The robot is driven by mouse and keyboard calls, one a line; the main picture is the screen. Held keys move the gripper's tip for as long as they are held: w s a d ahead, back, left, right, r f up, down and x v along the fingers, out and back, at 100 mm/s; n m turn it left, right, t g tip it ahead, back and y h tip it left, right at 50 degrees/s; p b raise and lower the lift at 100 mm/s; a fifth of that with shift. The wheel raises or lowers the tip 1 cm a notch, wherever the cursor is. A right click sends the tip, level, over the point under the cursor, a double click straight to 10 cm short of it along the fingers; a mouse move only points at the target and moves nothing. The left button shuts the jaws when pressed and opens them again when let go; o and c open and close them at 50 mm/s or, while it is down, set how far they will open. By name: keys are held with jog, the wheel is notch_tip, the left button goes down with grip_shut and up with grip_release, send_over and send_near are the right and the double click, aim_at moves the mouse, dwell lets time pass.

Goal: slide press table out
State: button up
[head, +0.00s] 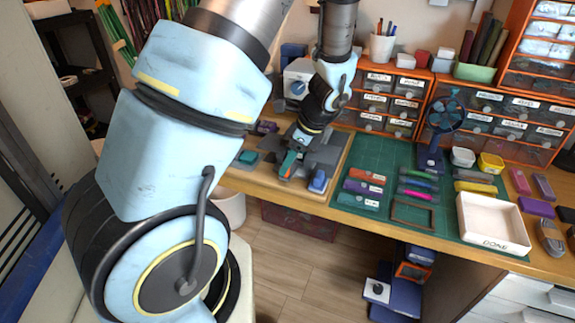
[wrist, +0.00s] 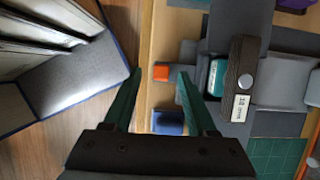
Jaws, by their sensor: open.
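The grey press (head: 318,152) stands on a wooden board at the bench's left part, mostly behind my wrist in the head view. In the wrist view its grey table (wrist: 283,80) lies flat to the right, with a dark brown bar (wrist: 240,80) with a white label across it. A small orange-ended grey tab (wrist: 161,72) sticks out toward the left, between my fingers. My gripper (wrist: 157,75) is open, its two green fingers on either side of the tab. I cannot tell whether a finger touches it. In the head view my gripper (head: 288,165) is over the board's front.
A blue block (wrist: 168,122) sits close by on the board; it also shows in the head view (head: 318,180). Orange drawer units (head: 385,100) stand behind. Floor is open in front.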

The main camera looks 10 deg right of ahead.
jog(key=v, duration=0.9)
jog(key=shift+b, duration=0.3)
jog(key=shift+d+r, duration=0.1)
jog(key=s+a+r+n+h, duration=0.1)
jog(key=s+a+n+h, duration=0.1)
jog(key=a+n, duration=0.6)
jog(key=s+a+r+n+h, duration=0.2)
jog(key=s+a+n, duration=0.2)
jog(key=a+n, duration=0.5)
jog(key=n, duration=0.5)
jog(key=shift+a+n+g, duration=0.15)
jog(key=shift+n+g, duration=0.15)
jog(key=shift+n, duration=0.1)
